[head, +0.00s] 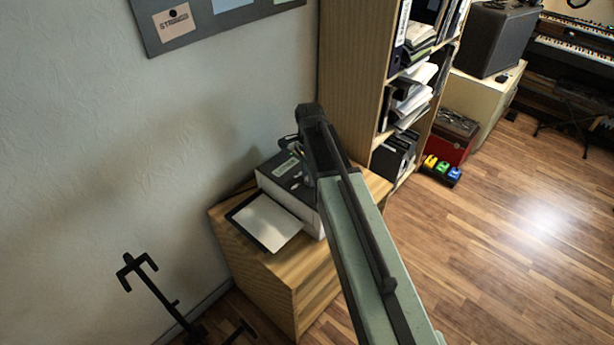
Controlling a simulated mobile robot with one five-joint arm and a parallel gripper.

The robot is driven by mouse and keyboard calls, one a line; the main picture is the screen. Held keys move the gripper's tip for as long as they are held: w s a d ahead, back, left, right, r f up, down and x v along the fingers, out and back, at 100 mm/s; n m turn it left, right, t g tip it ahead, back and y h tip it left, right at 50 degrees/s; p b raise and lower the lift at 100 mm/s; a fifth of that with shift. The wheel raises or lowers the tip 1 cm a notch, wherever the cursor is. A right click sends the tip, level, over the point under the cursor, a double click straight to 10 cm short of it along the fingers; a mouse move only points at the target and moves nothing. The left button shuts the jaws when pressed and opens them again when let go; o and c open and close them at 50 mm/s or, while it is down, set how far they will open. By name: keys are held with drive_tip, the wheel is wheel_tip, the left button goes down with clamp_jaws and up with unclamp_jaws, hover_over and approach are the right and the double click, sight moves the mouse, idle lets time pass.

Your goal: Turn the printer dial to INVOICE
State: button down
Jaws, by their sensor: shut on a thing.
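The printer (284,178) is a white and dark box on a small wooden cabinet against the wall. A sheet of paper lies on its tray (240,222) at the front left. My arm reaches in from the lower right, and my gripper (296,150) is at the right part of the printer's top, partly covered by my own arm. It is shut on the printer dial, which is mostly hidden there. The dial's marks, its pointer and the word INVOICE cannot be read in this view.
The wooden cabinet (290,272) bears the printer. A bookshelf (345,75) with binders and papers stands close behind it to the right. A black stand (150,285) is at the lower left. The wooden floor (500,250) at right is clear.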

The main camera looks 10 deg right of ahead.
drive_tip(key=n, duration=0.5)
drive_tip(key=shift+s+d+n, duration=0.1)
drive_tip(key=shift+s+n, duration=0.05)
drive_tip(key=shift+n, duration=0.15)
drive_tip(key=n, duration=1)
drive_tip(key=shift+n, duration=0.4)
drive_tip(key=n, duration=0.5)
drive_tip(key=shift+n, duration=0.4)
drive_tip(key=c, duration=1.1)
unclamp_jaws()
drive_tip(key=shift+o, duration=0.2)
drive_tip(key=shift+r, duration=0.1)
